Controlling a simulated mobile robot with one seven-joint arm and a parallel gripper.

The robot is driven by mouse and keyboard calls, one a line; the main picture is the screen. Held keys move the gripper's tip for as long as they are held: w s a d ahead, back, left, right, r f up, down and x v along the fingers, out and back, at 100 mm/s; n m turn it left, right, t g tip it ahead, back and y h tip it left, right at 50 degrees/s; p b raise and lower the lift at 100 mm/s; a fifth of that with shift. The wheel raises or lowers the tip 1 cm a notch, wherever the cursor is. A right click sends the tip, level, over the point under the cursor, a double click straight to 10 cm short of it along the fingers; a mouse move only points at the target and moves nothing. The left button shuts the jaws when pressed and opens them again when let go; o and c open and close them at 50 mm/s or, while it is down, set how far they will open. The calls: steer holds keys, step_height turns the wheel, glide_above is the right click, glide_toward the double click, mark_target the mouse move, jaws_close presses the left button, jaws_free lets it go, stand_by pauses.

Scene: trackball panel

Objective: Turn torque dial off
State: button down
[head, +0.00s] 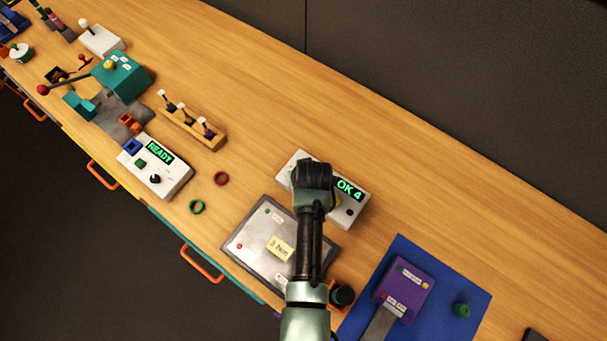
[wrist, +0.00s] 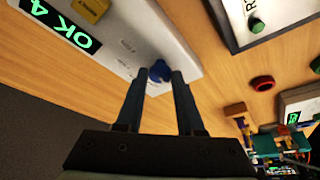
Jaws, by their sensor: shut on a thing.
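A white control box (head: 295,162) sits on the wooden bench and its green display (head: 349,189) reads "OK 4". The box also shows in the wrist view (wrist: 122,42). A blue dial (wrist: 160,71) stands on the face of the box near one end; I take it to be the torque dial. My gripper (wrist: 159,79) is shut on this blue dial, one finger on each side. In the head view my gripper (head: 314,176) covers the dial and part of the box. The dial's markings are too small to read.
A grey plate (head: 255,225) with a yellow note lies in front of the box. A white box reading "READY" (head: 170,178), a red ring (head: 221,178) and a green ring (head: 197,207) lie left. A purple box (head: 404,286) on a blue mat (head: 455,275) is right. The bench behind is clear.

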steer(key=c, duration=0.5)
jaws_free()
steer(key=v, duration=1.3)
steer(key=shift+w+r, duration=0.1)
steer(key=shift+w, duration=0.05)
steer(key=w+r+t, duration=0.4)
steer(key=r, duration=0.7)
steer(key=w+r+m+t, duration=0.1)
steer(key=w+r+t, duration=0.3)
steer(key=r, duration=0.7)
steer(key=w+r+t, duration=0.3)
steer(key=w+r, duration=0.2)
steer(key=r, duration=0.5)
steer(key=s+r+t, duration=0.4)
steer(key=r, duration=0.7)
steer(key=s+r+t, duration=0.4)
steer(key=s+r, duration=0.1)
steer(key=r, duration=0.6)
steer(key=s+r+m+t, duration=0.1)
steer(key=s+r+t, duration=0.2)
steer(key=r, duration=0.8)
steer(key=shift+s+a+t+h, duration=0.2)
steer(key=shift+s, duration=0.4)
steer(key=shift+s+a+t+h, duration=0.2)
steer(key=shift+s, duration=0.4)
